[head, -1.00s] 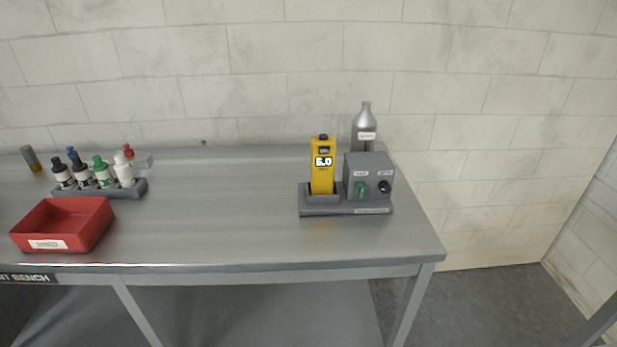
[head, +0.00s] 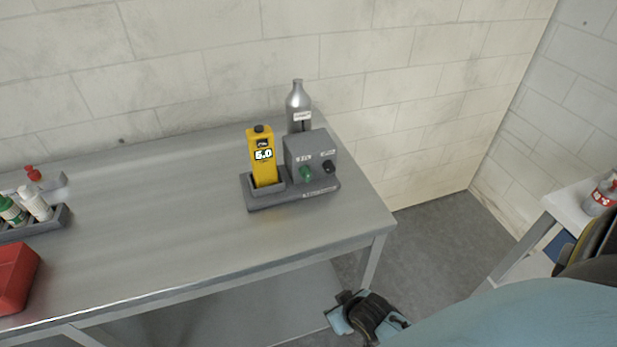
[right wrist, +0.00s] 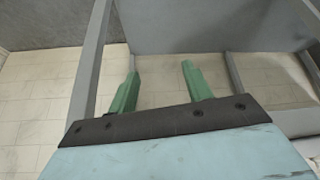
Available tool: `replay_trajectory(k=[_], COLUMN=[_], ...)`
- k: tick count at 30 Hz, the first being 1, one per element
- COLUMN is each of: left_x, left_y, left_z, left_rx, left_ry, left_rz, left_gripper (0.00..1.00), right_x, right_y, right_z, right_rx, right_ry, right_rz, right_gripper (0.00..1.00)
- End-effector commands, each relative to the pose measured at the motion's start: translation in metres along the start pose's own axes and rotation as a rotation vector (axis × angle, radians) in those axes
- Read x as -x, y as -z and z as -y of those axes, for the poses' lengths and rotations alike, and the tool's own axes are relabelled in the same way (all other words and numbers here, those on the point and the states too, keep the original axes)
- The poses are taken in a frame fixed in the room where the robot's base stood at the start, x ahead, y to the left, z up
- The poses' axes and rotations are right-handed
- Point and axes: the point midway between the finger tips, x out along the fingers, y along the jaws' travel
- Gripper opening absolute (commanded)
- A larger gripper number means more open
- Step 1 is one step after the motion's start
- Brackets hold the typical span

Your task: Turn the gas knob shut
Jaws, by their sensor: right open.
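The grey gas control box (head: 309,152) stands near the right end of the metal bench. A green knob (head: 306,174) and a black knob (head: 330,167) are on its front face, each under a small label too blurred to read for sure. A yellow meter (head: 263,158) showing 5.0 or 6.0 stands upright in the dock at its left, and a silver bottle (head: 298,103) stands behind. My right arm comes in at the lower right, below the bench edge. In the right wrist view my right gripper (right wrist: 158,85) is open and empty. My left gripper is not in view.
The bench top in front of the box is clear. A white side table (head: 572,211) with a bottle stands at the right.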

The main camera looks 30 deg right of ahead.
Motion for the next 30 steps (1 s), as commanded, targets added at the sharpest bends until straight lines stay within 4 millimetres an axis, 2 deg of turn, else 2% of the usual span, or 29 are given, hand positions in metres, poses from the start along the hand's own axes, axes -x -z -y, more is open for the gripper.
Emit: replay_trajectory(k=[1,5,8,9,10,13,18,22,30], left_x=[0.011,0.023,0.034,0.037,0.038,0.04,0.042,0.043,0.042], left_y=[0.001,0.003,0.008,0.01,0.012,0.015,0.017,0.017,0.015], left_z=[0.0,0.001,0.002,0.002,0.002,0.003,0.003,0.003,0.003], left_rx=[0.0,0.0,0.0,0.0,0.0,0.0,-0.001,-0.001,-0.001], left_ry=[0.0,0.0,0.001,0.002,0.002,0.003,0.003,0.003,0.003], left_rz=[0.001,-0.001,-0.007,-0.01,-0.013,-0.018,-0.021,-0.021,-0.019], left_gripper=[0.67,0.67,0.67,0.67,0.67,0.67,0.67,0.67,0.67], right_x=[0.024,0.07,0.108,0.117,0.12,0.129,0.142,0.141,0.11], right_y=[0.027,0.077,0.132,0.155,0.17,0.203,0.238,0.25,0.275], right_z=[-0.003,-0.009,-0.025,-0.034,-0.04,-0.054,-0.07,-0.074,-0.076], right_rx=[-0.013,-0.048,-0.108,-0.143,-0.167,-0.225,-0.283,-0.297,-0.296], right_ry=[-0.005,-0.014,-0.029,-0.03,-0.029,-0.014,0.018,0.029,0.029], right_rz=[-0.035,-0.113,-0.244,-0.319,-0.369,-0.496,-0.637,-0.674,-0.674], right_gripper=[0.5,0.5,0.5,0.5,0.5,0.5,0.5,0.5,0.5])
